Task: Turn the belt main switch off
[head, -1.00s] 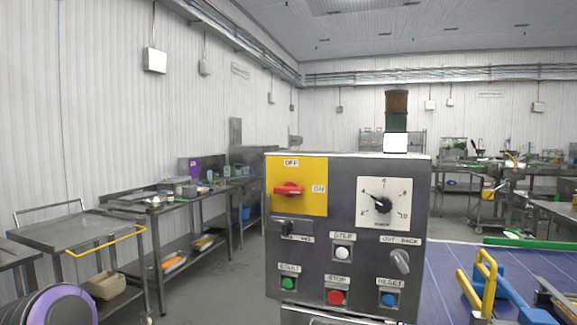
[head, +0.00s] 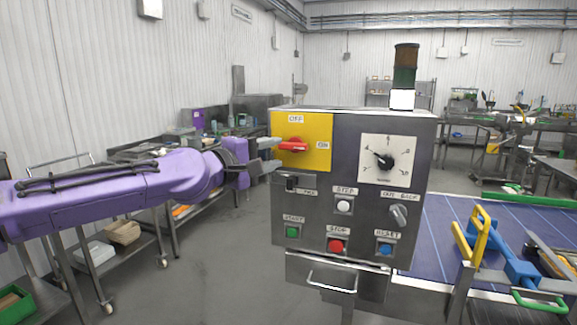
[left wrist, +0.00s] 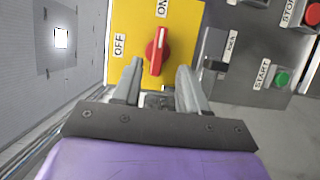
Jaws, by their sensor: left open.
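The red switch handle (head: 293,146) sits on a yellow plate (head: 318,160) at the upper left of the grey control box. The handle lies level, in line with the ON label (head: 322,145); the OFF label (head: 296,119) is above it. My left gripper (head: 271,154) is open at the plate's left edge. In the left wrist view, the red handle (left wrist: 157,50) points towards ON and stands in line with the gap between my open fingers (left wrist: 160,70). I see no contact with the handle. My right gripper is out of view.
Below the plate are a small black switch (head: 291,183) and a green start button (head: 292,232). A dial (head: 387,159), a red stop button (head: 335,246) and a grey knob (head: 398,214) are farther right. A blue belt (head: 440,235) lies right of the box. Steel tables stand behind my left arm.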

